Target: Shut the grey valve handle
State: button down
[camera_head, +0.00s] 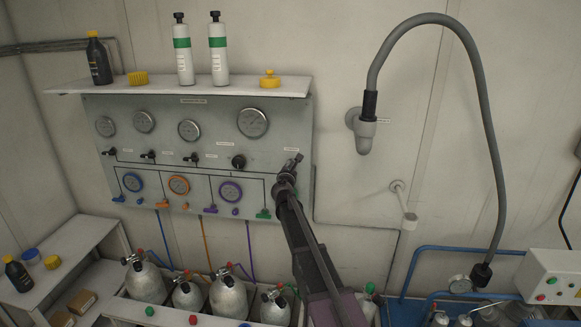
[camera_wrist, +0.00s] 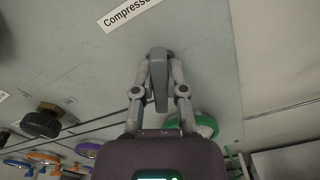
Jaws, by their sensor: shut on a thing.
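The grey valve handle (camera_wrist: 159,88) sits between the two fingers of my gripper (camera_wrist: 160,70) in the wrist view, under a label that begins "Compress". The fingers are shut on it from both sides. The handle points from the panel face down towards the palm in that view. In the head view my gripper (camera_head: 287,176) is at the right part of the grey air panel (camera_head: 225,142), below the large right gauge. There the handle (camera_head: 297,158) shows only as a small dark shape, partly hidden by my gripper.
A black knob (camera_head: 238,161) is left of my gripper. A green handle (camera_head: 263,213) is below it, close to my arm. Cylinders (camera_head: 228,296) stand below the panel. A grey hose (camera_head: 492,150) arches at the right.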

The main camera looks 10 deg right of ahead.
jog(key=m, duration=0.6)
jog(key=shift+d+f, duration=0.1)
jog(key=shift+d, duration=0.05)
jog(key=m, duration=0.7)
jog(key=shift+f+b, duration=0.2)
jog(key=shift+b, duration=0.1)
jog(key=c, duration=0.7)
grip_release()
jog(key=shift+v, duration=6.05)
